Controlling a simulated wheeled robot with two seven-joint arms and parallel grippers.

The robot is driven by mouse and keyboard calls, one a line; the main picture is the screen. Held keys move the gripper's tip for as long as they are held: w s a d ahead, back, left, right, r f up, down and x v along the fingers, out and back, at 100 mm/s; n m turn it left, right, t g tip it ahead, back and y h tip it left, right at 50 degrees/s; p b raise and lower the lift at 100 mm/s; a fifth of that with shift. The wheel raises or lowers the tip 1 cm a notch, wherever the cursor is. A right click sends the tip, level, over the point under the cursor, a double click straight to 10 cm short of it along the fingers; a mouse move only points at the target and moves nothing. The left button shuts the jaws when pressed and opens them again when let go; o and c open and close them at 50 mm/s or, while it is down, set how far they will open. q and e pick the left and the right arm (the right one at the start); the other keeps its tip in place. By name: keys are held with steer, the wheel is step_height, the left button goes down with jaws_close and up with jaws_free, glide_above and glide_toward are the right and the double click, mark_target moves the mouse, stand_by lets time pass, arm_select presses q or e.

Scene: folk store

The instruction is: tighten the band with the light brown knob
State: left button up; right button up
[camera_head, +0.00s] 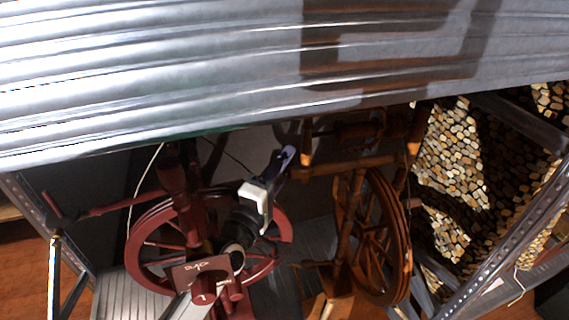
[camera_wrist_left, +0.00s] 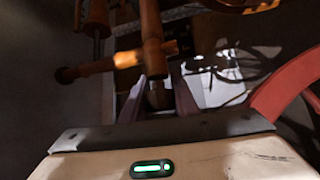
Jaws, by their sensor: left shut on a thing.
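The brown spinning wheel (camera_head: 372,235) stands right of a dark red spinning wheel (camera_head: 140,237) in the head view. My left gripper (camera_head: 287,157) reaches up in front of the red wheel to the left end of the brown wheel's upper frame (camera_head: 345,166). In the left wrist view, the two fingers of my left gripper (camera_wrist_left: 160,98) are closed around a small rounded knob (camera_wrist_left: 157,97), dim and brownish, below a turned wooden post (camera_wrist_left: 151,32). In the head view the knob is hidden or too small to tell. The band cannot be made out. My right gripper is in neither view.
A corrugated metal sheet (camera_head: 220,65) spans the top of the head view, close above the wheels. The red wheel's rim (camera_wrist_left: 285,90) is close right of my left gripper.

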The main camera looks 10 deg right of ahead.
arm_select(q)
steer(key=o, duration=1)
steer(key=shift+o, duration=0.2)
steer(key=shift+a, duration=0.1)
steer(key=v, duration=0.7)
steer(key=shift+s, duration=0.2)
steer(key=shift+a+f, duration=0.1)
